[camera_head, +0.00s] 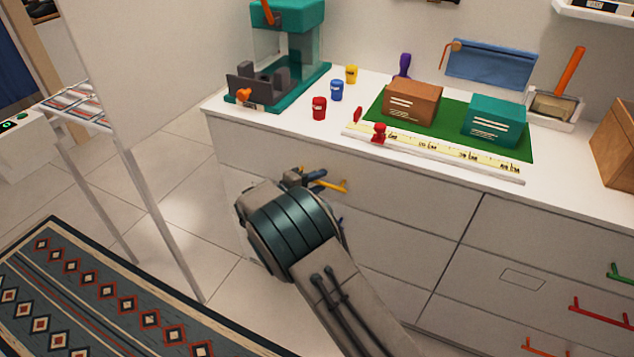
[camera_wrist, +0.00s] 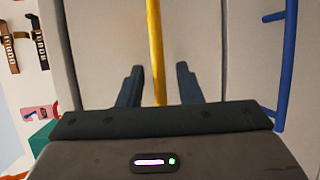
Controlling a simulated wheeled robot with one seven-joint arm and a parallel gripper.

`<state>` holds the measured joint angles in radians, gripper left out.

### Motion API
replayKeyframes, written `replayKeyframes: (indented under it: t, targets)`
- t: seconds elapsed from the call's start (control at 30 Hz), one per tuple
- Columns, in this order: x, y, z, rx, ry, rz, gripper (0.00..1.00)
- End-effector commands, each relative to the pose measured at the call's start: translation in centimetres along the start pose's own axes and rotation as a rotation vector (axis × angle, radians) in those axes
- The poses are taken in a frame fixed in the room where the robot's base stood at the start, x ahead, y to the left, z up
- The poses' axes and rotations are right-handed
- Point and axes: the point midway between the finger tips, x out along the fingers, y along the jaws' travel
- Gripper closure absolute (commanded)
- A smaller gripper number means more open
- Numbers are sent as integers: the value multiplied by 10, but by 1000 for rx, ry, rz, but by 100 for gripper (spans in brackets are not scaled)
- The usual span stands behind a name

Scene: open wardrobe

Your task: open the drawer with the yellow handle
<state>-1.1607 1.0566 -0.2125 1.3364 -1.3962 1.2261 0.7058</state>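The yellow handle (camera_head: 341,187) is on the top left drawer (camera_head: 400,200) of the white cabinet, and this drawer looks shut. My gripper (camera_head: 312,180) is at the handle, and my arm hides part of the drawer fronts below. In the wrist view the yellow handle (camera_wrist: 156,50) runs up the picture between the two dark fingers of my gripper (camera_wrist: 159,85). The fingers are open, with a gap on each side of the handle. Whether the handle lies fully between the fingertips in depth is hard to tell.
A blue handle (camera_wrist: 289,60) sits on the drawer below, to the right in the wrist view. Green (camera_head: 620,273), red (camera_head: 600,313) and orange (camera_head: 540,348) handles are on the right drawers. A white frame (camera_head: 160,225) stands at the left. The countertop holds boxes and cups.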

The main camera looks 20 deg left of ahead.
Motion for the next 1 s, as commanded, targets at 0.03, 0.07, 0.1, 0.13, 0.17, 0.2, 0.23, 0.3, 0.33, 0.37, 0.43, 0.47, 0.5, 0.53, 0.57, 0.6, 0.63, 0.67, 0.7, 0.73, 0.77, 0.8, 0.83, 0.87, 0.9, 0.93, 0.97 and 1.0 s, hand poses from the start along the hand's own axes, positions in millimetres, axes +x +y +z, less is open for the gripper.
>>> replayKeyframes:
  t: [0.03,0.07,0.1,0.13,0.17,0.2,0.23,0.3,0.33,0.37,0.43,0.47,0.5,0.53,0.57,0.6,0.63,0.67,0.7,0.73,0.77,0.8,0.83,0.87,0.9,0.93,0.97,1.0]
  targets:
    - [1,0,0,0,0,0,68]
    - [1,0,0,0,0,0,68]
    - [1,0,0,0,0,0,68]
    - [0,0,0,0,0,0,68]
    - [0,0,0,0,0,0,68]
    - [0,0,0,0,0,0,68]
    - [0,0,0,0,0,0,71]
    - [0,0,0,0,0,0,90]
    - [0,0,0,0,0,0,99]
    - [0,0,0,0,0,0,100]
    - [0,0,0,0,0,0,100]
    - [0,0,0,0,0,0,100]
    - [0,0,0,0,0,0,100]
    - [0,0,0,0,0,0,100]
    - [-1,0,0,0,1,0,100]
    - [-2,-1,0,-1,1,0,100]
    - [-3,-1,1,-1,1,0,100]
    - [-5,-2,2,-1,1,0,100]
    - [-8,-2,2,-1,2,0,100]
    - [-11,-3,4,-1,2,0,100]
    - [-14,-4,5,-2,2,0,100]
    - [-19,-6,7,-2,2,0,100]
    - [-24,-6,9,-1,3,0,100]
    - [-29,-8,11,-2,4,0,100]
    - [-36,-10,14,-3,4,-1,100]
    - [-42,-11,16,-3,3,-1,100]
    - [-49,-12,19,-2,4,-1,100]
    - [-58,-15,23,-2,3,-1,100]
